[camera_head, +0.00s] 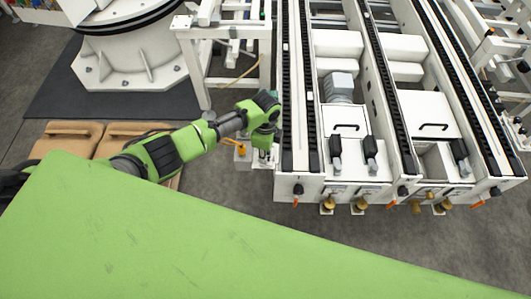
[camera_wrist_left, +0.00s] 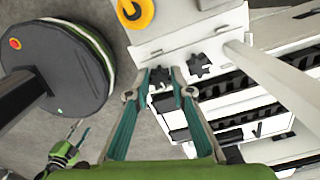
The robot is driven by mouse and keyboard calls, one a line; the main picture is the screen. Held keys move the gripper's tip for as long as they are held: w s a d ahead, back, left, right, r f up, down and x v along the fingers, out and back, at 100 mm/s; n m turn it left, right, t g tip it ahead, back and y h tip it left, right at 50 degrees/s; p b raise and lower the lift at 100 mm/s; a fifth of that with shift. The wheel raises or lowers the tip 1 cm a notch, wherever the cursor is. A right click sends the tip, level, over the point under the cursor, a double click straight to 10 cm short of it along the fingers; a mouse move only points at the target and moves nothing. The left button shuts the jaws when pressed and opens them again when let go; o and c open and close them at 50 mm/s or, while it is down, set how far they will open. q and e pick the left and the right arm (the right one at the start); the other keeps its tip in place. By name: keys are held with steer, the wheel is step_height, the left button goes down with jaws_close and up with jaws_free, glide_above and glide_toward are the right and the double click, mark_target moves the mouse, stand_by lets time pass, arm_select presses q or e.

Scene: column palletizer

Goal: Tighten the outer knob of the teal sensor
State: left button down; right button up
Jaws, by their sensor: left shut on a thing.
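My left gripper (camera_wrist_left: 161,80) is shut on a dark knob (camera_wrist_left: 161,76) at the edge of a white machine part in the left wrist view. A second black star-shaped knob (camera_wrist_left: 200,66) sits just right of it, apart from the fingers. In the head view my left gripper (camera_head: 263,152) reaches down beside the conveyor's near left corner, and its fingertips are too small to make out there. I cannot tell a teal sensor body apart from my teal fingers. A small green and grey shape at the wrist view's lower left looks like my right gripper (camera_wrist_left: 65,152); its jaws are unclear.
A white conveyor frame (camera_head: 313,185) with black chain rails stands right of my left gripper. An orange part (camera_head: 238,147) is close to its left; an orange ring (camera_wrist_left: 135,12) shows in the wrist view. Brown pallets (camera_head: 72,130) lie at left. Grey floor in front is open.

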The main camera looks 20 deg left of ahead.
arm_select(q)
steer(key=shift+m, duration=0.7)
steer(key=c, duration=1.8)
jaws_free()
steer(key=shift+w+r, duration=0.15)
steer(key=shift+r, duration=3.85)
steer(key=shift+s+d, duration=0.1)
steer(key=shift+s, duration=0.15)
